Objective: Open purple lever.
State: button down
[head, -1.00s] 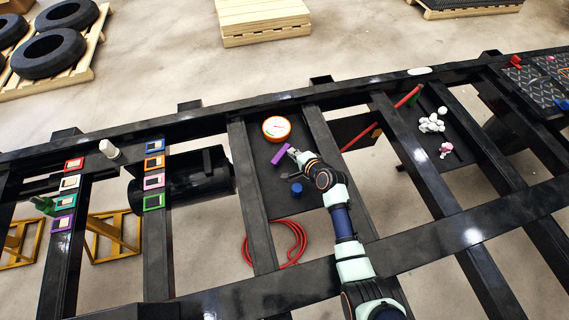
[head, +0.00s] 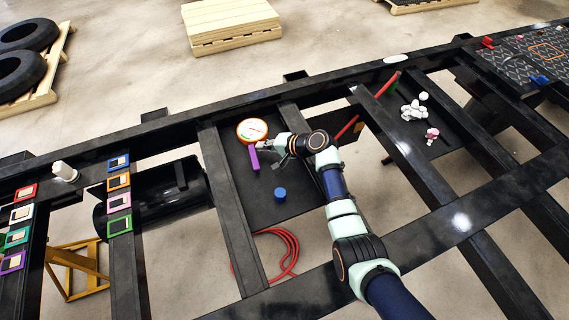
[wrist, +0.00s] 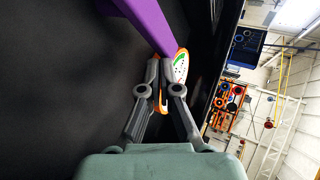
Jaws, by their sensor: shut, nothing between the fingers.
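The purple lever (head: 254,159) stands out just below the orange-rimmed gauge (head: 252,130) on a dark panel between two frame beams. In the head view it runs steeply, with its lower end slightly right. My gripper (head: 263,144) is right of the lever's upper part, close to it; I cannot tell whether they touch. In the wrist view the lever (wrist: 150,22) crosses above the fingertips of my gripper (wrist: 164,62). The fingers are shut and hold nothing. Part of the gauge (wrist: 181,66) shows behind the fingertips.
A blue knob (head: 280,195) sits on the panel below the lever. A red hose (head: 290,252) hangs below the panel. A red bar (head: 375,105) and white pieces (head: 413,111) lie to the right. Dark frame beams (head: 228,200) flank the panel.

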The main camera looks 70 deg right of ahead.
jog(key=shift+w+a+f, duration=0.1)
jog(key=shift+w+a, duration=0.05)
jog(key=shift+w, duration=0.15)
jog(key=shift+a, duration=0.1)
dwell(0.5)
jog(key=shift+s+a+r+p, duration=0.1)
jog(key=shift+a+r+p, duration=0.1)
jog(key=shift+a+p, duration=0.3)
jog(key=shift+f, duration=0.15)
jog(key=shift+s+d, duration=0.35)
jog(key=shift+s, duration=0.05)
jog(key=s+d+r, duration=0.1)
jog(key=s+d, duration=0.1)
jog(key=s, duration=0.1)
jog(key=s+d+r+p, duration=0.1)
jog(key=s+d+r, duration=0.1)
jog(key=s+d, duration=0.1)
jog(key=s+d+r, duration=0.2)
jog(key=s+d, duration=0.1)
jog(key=shift+r, duration=0.2)
